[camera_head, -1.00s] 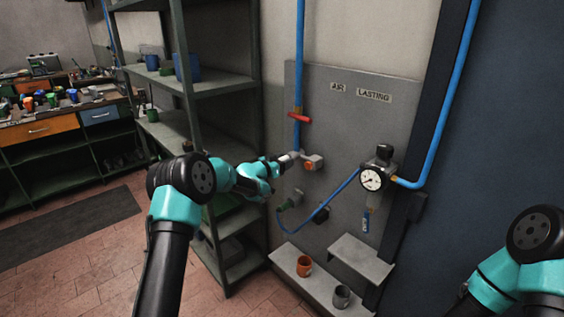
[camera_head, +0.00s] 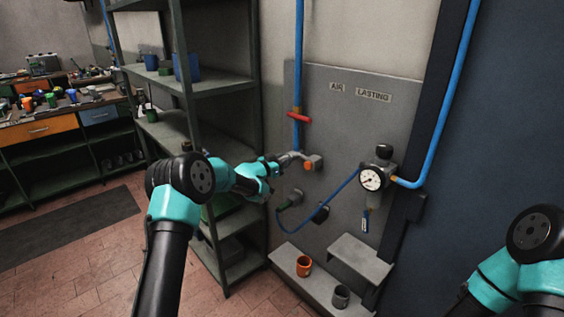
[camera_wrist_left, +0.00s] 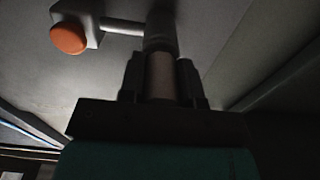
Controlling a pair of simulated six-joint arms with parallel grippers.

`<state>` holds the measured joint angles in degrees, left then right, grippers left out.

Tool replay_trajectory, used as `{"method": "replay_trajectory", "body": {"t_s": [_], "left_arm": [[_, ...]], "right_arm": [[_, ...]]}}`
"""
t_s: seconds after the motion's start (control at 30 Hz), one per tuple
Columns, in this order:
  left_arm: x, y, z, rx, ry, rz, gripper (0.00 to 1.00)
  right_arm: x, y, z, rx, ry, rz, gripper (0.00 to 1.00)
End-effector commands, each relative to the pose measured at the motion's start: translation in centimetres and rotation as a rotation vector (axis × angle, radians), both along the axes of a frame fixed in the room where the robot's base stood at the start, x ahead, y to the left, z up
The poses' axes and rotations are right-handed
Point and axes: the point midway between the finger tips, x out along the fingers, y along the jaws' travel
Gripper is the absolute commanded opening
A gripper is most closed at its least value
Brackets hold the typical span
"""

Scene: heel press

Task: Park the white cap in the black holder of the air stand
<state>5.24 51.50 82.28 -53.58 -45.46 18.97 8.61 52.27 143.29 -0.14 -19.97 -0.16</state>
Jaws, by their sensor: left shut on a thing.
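My left gripper (camera_head: 284,162) is at the grey outlet pipe (camera_head: 296,153) on the air stand panel. In the left wrist view its fingers (camera_wrist_left: 161,82) are shut on a short pale cylinder that looks like the white cap (camera_wrist_left: 160,74). The cap is in line with the end of the grey pipe (camera_wrist_left: 161,32); I cannot tell whether they touch. A dark fitting that looks like the black holder (camera_head: 320,213) is on the panel, below and right of the gripper. My right gripper is out of view.
An orange knob (camera_head: 309,165) sits beside the pipe, with a red valve handle (camera_head: 299,117) above. A blue hose (camera_head: 335,193) loops across the panel near the holder. A gauge (camera_head: 372,178) is at right. Cups (camera_head: 304,266) stand on the ledge below. Metal shelving (camera_head: 222,88) is at left.

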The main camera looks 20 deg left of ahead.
Motion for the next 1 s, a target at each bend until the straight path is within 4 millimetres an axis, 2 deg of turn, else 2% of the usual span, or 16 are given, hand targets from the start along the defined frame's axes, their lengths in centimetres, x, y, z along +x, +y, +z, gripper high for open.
{"method": "replay_trajectory", "body": {"t_s": [0.03, 1.0], "left_arm": [[-0.3, -0.7, -0.2, 0.002, 0.003, -0.014, 0.00], [-2.8, 1.5, -0.1, 0.000, 0.002, -0.005, 0.00]], "right_arm": [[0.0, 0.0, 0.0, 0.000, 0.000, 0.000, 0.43], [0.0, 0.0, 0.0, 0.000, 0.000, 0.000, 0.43]]}}
